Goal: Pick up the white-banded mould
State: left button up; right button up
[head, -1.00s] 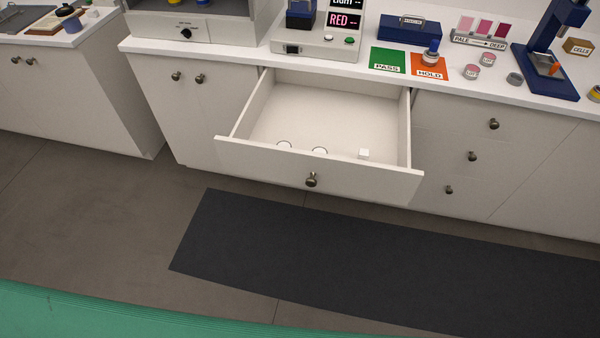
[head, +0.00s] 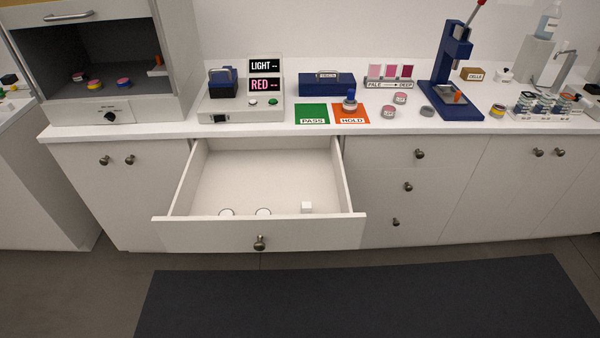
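I cannot make out for certain which thing is the white-banded mould. Several small round pieces stand on the counter: a pink-topped pot with a pale side (head: 387,112), another pink-topped pot (head: 400,98), a plain grey round piece (head: 427,110) and a grey piece with a yellow band (head: 497,110). The open drawer (head: 258,234) holds two white-topped round pieces, left (head: 227,212) and right (head: 263,212), and a small white cube (head: 306,207). The drawer front hides their lower parts. Neither of my grippers is in view.
A blue press (head: 450,70) stands on the counter (head: 290,129), with a filled rack (head: 545,106) to its right. Green PASS (head: 312,110) and orange HOLD (head: 360,118) cards lie left of it. An open-fronted cabinet (head: 62,62) holds coloured pucks. The drawer juts out over the floor.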

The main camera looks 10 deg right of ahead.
aim_at(348, 108)
jog(key=i+l, duration=0.2)
jog(key=l, duration=0.15)
jog(key=i+l, duration=0.2)
jog(key=i+l+u, duration=0.1)
jog(key=l, duration=0.35)
jog(key=i+l, duration=0.25)
jog(key=i+l+u, duration=0.1)
jog(key=l, duration=0.3)
jog(key=i+l, duration=0.4)
jog(key=l, duration=0.3)
jog(key=u, duration=0.05)
